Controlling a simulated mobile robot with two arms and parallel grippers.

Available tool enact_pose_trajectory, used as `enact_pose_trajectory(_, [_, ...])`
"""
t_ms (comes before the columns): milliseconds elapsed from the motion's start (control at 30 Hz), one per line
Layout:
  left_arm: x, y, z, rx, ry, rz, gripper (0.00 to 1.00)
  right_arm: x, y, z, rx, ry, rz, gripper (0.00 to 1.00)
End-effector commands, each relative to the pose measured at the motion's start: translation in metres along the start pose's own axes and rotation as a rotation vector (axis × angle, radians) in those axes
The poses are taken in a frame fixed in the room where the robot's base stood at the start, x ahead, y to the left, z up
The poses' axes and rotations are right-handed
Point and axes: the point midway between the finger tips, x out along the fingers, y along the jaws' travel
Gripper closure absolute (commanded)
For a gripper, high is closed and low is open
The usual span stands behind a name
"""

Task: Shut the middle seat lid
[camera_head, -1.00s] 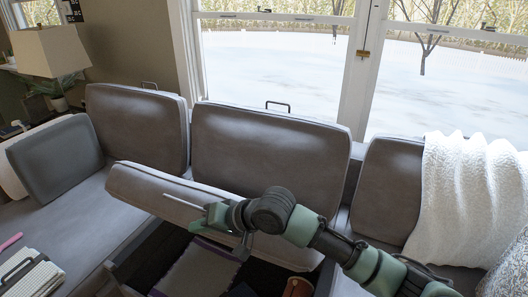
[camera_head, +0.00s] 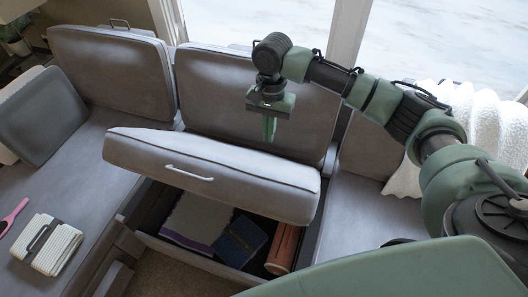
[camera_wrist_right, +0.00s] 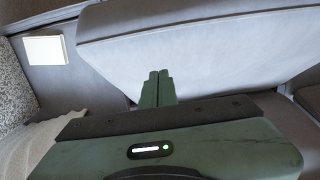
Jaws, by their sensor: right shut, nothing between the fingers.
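The middle seat lid (camera_head: 215,172) is a grey cushion with a white handle on its front face. It is tilted partly open over a storage box (camera_head: 262,262), with its front edge raised. My right gripper (camera_head: 269,138) is shut and empty, pointing down behind the lid's back part, in front of the middle back cushion. In the right wrist view the shut fingers (camera_wrist_right: 158,82) show against a grey cushion surface; I cannot tell whether they touch it. My left gripper is not in view.
Inside the box lie a pale folded cloth (camera_head: 196,222), a dark blue item (camera_head: 241,240) and a brown-orange item (camera_head: 284,248). A white throw (camera_head: 448,110) covers the right side.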

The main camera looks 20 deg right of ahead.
Motion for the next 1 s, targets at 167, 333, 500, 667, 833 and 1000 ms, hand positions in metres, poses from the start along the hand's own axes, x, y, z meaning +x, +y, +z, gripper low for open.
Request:
enact_pose_trajectory(167, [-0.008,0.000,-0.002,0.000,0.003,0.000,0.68,0.037,0.001,0.001,0.000,-0.002,0.003,1.00])
enact_pose_trajectory(333, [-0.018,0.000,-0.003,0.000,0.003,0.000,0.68,0.055,0.000,0.018,-0.003,0.000,0.001,1.00])
enact_pose_trajectory(500, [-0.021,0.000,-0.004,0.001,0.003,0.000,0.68,0.066,0.000,0.027,-0.003,0.001,0.000,1.00])
enact_pose_trajectory(667, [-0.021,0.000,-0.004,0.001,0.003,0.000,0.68,0.069,0.000,0.029,-0.002,0.001,-0.002,1.00])
enact_pose_trajectory(833, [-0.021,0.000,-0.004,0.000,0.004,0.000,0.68,0.069,0.000,0.029,-0.002,0.001,-0.002,1.00])
enact_pose_trajectory(1000, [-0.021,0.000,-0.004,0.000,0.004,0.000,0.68,0.071,-0.001,0.029,-0.002,0.006,-0.001,1.00])
